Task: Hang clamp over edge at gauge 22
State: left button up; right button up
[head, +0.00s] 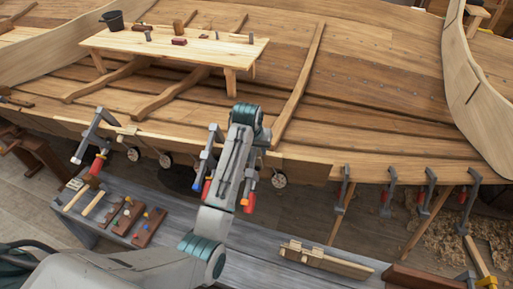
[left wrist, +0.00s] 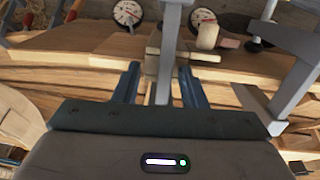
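My left gripper (left wrist: 160,82) has its two dark fingers apart on either side of a clamp's grey bar (left wrist: 166,45); gaps show beside the bar. In the head view my own wrist hides the fingers. A red-handled clamp (head: 248,200) shows just right of my wrist at the hull edge (head: 300,166). Another clamp (head: 208,163), grey and blue, is just left of my wrist. Round dial gauges sit along the edge: one (head: 278,180) right of the arm, two (head: 133,154) to the left. Their numbers are unreadable. My right gripper is not in view.
A clamp (head: 95,135) is at the far left edge; several (head: 388,190) hang at the right. A grey bench (head: 180,205) with tools lies below the edge. A wooden table (head: 180,50) stands inside the hull. Another clamp's grey frame (left wrist: 292,65) is close right of my fingers.

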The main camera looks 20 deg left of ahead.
pick_arm(q)
jog(key=b+v, duration=0.2)
jog(key=v, duration=0.5)
jog(key=shift+r+b, duration=0.35)
jog(key=shift+b, duration=0.05)
jog(key=p+v, duration=0.2)
jog(key=v, duration=0.1)
